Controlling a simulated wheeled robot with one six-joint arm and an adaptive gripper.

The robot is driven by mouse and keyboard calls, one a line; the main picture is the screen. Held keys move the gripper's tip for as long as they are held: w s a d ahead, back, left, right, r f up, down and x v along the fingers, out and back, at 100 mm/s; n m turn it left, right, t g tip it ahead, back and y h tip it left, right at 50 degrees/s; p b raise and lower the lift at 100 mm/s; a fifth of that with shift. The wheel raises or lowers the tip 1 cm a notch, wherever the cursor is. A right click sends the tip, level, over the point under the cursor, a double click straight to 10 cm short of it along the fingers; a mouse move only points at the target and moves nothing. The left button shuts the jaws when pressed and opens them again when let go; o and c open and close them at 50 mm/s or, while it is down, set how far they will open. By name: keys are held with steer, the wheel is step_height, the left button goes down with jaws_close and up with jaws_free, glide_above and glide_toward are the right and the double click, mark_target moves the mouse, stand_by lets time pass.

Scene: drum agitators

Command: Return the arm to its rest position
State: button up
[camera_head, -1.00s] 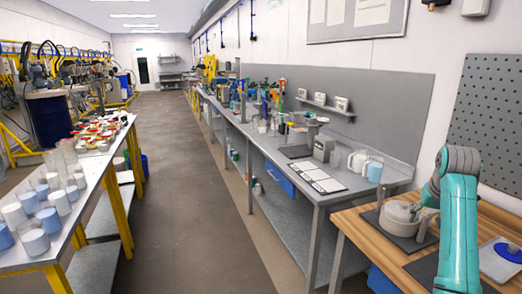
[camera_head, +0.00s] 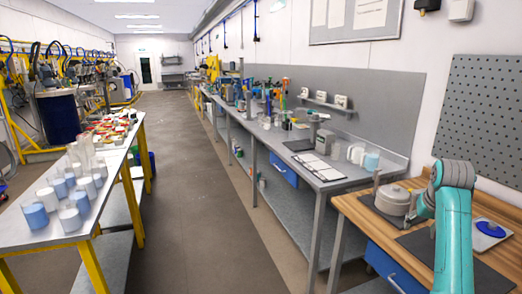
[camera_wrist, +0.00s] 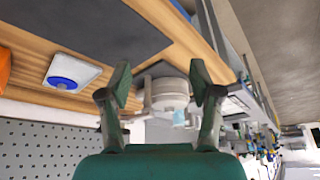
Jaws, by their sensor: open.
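My teal arm stands at the right of the head view, over the wooden bench (camera_head: 353,208). In the wrist view my gripper (camera_wrist: 160,90) has its two fingers spread apart with nothing between them. Beyond the fingertips a round whitish device (camera_wrist: 170,93) on the bench shows, upside down in this view. The same whitish device (camera_head: 397,199) is left of my arm in the head view.
A white tray with a blue disc (camera_head: 491,228) and dark mats (camera_head: 420,243) lie on the wooden bench. A long grey bench (camera_head: 330,183) holds cups and equipment. A table with cups (camera_head: 110,193) stands left. The aisle floor (camera_head: 190,190) is clear.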

steer(key=s+a+f+t, duration=0.1)
steer(key=s+a+f, duration=0.15)
steer(key=f, duration=0.55)
steer(key=s+a+f+n+t, duration=0.1)
steer(key=s+a+f, duration=0.15)
steer(key=f, duration=0.55)
steer(key=s+a+f, duration=0.1)
steer(key=a+f, duration=0.3)
steer(key=f, duration=0.4)
steer(key=s+a+f+n+t, duration=0.1)
steer(key=s+a+f, duration=0.3)
steer(key=s+f, duration=0.25)
steer(key=s+a+f+t, duration=0.2)
steer(key=s+a+f, duration=0.3)
steer(key=s, duration=0.3)
steer(key=s+a+r+n+t, duration=0.1)
steer(key=s+a, duration=0.3)
steer(key=s, duration=0.7)
steer(key=s+a+t, duration=0.2)
steer(key=s+a, duration=0.1)
steer(key=s, duration=0.8)
steer(key=s+a+r+n+t+y, duration=0.1)
steer(key=s+a+r+t, duration=0.1)
steer(key=s+r, duration=1.4)
steer(key=shift+s+a+r+y, duration=0.35)
steer(key=shift+s+a+y, duration=0.05)
steer(key=shift+s+a, duration=0.2)
steer(key=shift+w, duration=0.1)
